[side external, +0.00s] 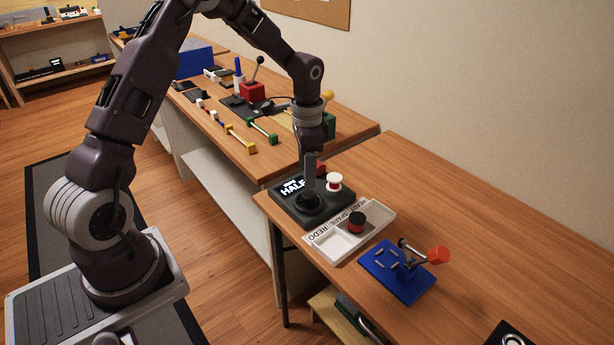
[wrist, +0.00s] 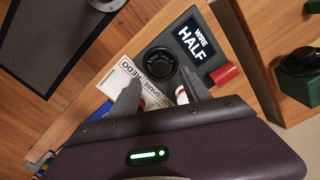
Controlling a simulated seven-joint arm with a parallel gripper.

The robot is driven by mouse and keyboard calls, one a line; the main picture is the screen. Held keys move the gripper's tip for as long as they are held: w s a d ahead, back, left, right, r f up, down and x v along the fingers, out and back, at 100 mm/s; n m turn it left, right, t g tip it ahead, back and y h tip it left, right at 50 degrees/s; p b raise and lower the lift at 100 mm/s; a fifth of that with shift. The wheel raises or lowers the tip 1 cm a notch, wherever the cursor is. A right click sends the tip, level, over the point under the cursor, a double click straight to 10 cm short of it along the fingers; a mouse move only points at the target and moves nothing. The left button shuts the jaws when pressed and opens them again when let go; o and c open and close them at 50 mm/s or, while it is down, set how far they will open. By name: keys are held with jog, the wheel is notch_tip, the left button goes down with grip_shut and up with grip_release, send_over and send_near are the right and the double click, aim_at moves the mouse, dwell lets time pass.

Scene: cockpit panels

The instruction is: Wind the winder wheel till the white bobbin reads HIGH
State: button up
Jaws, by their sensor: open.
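The winder is a dark box (side external: 284,203) whose screen reads HALF in the side view. In the wrist view its screen (wrist: 196,43) reads WIRE HALF. The black winder wheel (side external: 311,205) is on its near side and shows uncovered in the wrist view (wrist: 160,63). The white bobbin (side external: 334,182) stands upright on the box behind the wheel; in the wrist view it is partly hidden by a finger (wrist: 182,95). My gripper (side external: 310,180) points down just above the wheel. Its fingers (wrist: 161,84) are apart with nothing between them; contact with the wheel cannot be told.
A red part (wrist: 225,75) sits on the winder's edge. A white tray (side external: 322,249) lettered READY, SPARE, REDO is beside the winder, with a dark, red-topped bobbin (side external: 356,221) in it. A blue stand (side external: 399,272) with a red-knobbed crank is farther right. The bench's far right is mostly clear.

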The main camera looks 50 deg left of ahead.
aim_at(309, 193)
dwell(0.3)
jog(key=n, duration=0.6)
jog(key=shift+w+n, duration=0.1)
jog(key=shift+n, duration=0.3)
jog(key=n, duration=0.3)
jog(key=shift+n, duration=0.3)
jog(key=n, duration=0.4)
jog(key=shift+w+n, duration=0.15)
jog(key=shift+n, duration=0.15)
jog(key=shift+f, duration=0.45)
notch_tip(309, 193, down, 6)
jog(key=shift+f, duration=0.15)
grip_shut()
